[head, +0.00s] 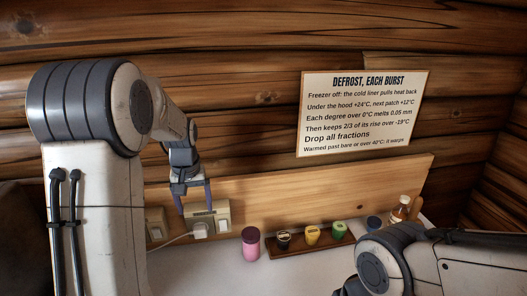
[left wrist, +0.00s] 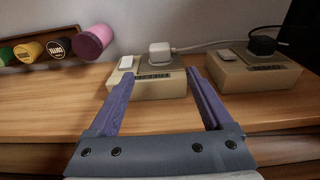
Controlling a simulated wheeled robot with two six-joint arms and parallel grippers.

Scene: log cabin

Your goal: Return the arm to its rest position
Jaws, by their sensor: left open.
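My left arm rises on the left of the head view and bends over toward the wall. My left gripper (head: 194,197) points down, open and empty, in front of a beige outlet box (head: 222,217) with a white plug in it. In the left wrist view, the two purple fingers (left wrist: 163,98) stand wide apart, with the same outlet box (left wrist: 155,82) beyond their tips. I cannot tell if the fingers touch it. My right arm crosses the lower right corner of the head view; its gripper is not in view.
A second box (left wrist: 252,72) with a black plug stands beside the first. A pink cylinder (head: 251,244) stands near a dark tray (head: 270,252) holding black, yellow and green jars. A bottle (head: 400,209) is at the right. A sign (head: 361,112) hangs on the log wall.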

